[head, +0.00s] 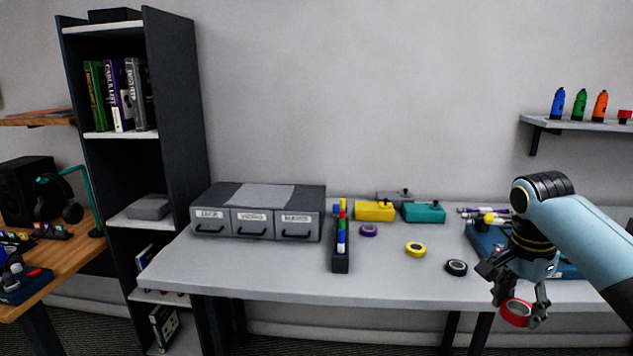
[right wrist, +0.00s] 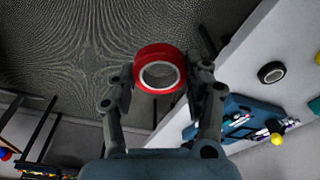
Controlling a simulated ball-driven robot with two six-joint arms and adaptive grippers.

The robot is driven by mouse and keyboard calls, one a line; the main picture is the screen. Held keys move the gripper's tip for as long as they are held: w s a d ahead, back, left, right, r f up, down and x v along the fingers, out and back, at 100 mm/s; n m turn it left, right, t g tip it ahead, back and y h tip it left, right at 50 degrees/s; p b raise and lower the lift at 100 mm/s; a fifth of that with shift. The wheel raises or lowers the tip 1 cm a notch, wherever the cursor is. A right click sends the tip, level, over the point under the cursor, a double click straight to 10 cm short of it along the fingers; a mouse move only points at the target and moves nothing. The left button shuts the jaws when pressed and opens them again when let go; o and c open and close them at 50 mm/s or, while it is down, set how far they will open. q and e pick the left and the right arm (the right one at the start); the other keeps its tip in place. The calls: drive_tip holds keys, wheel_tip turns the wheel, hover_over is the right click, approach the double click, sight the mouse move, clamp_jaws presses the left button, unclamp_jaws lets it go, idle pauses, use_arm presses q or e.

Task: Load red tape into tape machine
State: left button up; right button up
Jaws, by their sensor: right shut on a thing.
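The red tape roll (head: 507,317) is between the fingers of my right gripper (head: 519,306), which is shut on it. The roll is held beyond the table's front edge, over the floor. In the right wrist view the red tape roll (right wrist: 152,53) sits between both fingertips, its pale inner ring facing the camera. A blue device (head: 486,240) lies on the table behind my right arm, which partly hides it. It also shows in the right wrist view (right wrist: 222,118). I cannot tell for sure whether this device is the tape machine. My left gripper is not in view.
Black (head: 456,267), yellow (head: 415,249) and purple (head: 369,230) rolls lie on the grey table (head: 270,265). Yellow (head: 374,211) and teal (head: 423,212) boxes stand behind them. A marker rack (head: 340,259) and labelled drawers (head: 256,222) are left. The table's front-left part is clear.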

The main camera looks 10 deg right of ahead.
use_arm(q)
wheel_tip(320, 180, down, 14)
drive_tip(key=b, duration=1.3)
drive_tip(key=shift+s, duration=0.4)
use_arm(e)
wheel_tip(320, 180, down, 15)
drive_tip(key=shift+w, duration=0.15)
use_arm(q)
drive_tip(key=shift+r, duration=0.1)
use_arm(e)
drive_tip(key=shift+r, duration=0.1)
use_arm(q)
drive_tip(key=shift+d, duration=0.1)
use_arm(e)
drive_tip(key=shift+d, duration=0.1)
